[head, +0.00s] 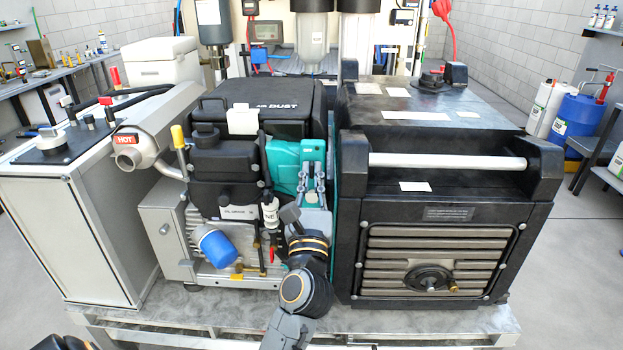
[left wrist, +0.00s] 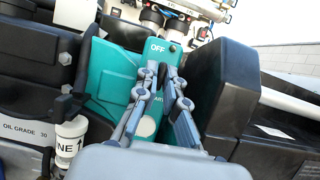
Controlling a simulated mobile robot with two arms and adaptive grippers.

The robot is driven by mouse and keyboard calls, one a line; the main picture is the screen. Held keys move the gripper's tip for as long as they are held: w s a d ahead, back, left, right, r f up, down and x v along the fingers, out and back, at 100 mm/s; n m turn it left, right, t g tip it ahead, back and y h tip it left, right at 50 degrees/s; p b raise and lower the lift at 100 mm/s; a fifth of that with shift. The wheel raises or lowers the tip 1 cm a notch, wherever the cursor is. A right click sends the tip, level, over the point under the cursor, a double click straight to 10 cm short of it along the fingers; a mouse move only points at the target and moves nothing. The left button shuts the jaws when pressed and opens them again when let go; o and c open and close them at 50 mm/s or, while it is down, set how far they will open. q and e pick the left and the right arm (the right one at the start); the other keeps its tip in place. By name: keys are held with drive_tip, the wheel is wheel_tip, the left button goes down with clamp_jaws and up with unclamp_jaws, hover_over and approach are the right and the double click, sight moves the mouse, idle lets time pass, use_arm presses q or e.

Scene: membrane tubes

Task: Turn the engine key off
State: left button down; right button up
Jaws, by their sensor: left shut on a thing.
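The teal engine panel (head: 285,165) stands in the middle of the generator in the head view. In the left wrist view the panel (left wrist: 112,80) shows an OFF label (left wrist: 157,48) near its top and a partly covered label ending in "ART" lower down. My left gripper (head: 309,170) reaches up from below to the panel, and its fingertips (left wrist: 168,74) lie between these labels. It is shut on the engine key, which the fingers hide, so I cannot tell which way the key points. My right gripper is not in view.
A black housing (head: 440,190) with a light bar stands close on the right of my left gripper. A metal pallet (head: 370,320) carries everything.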

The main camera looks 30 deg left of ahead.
use_arm(q)
drive_tip(key=c, duration=1.5)
unclamp_jaws()
drive_tip(key=v, duration=1.2)
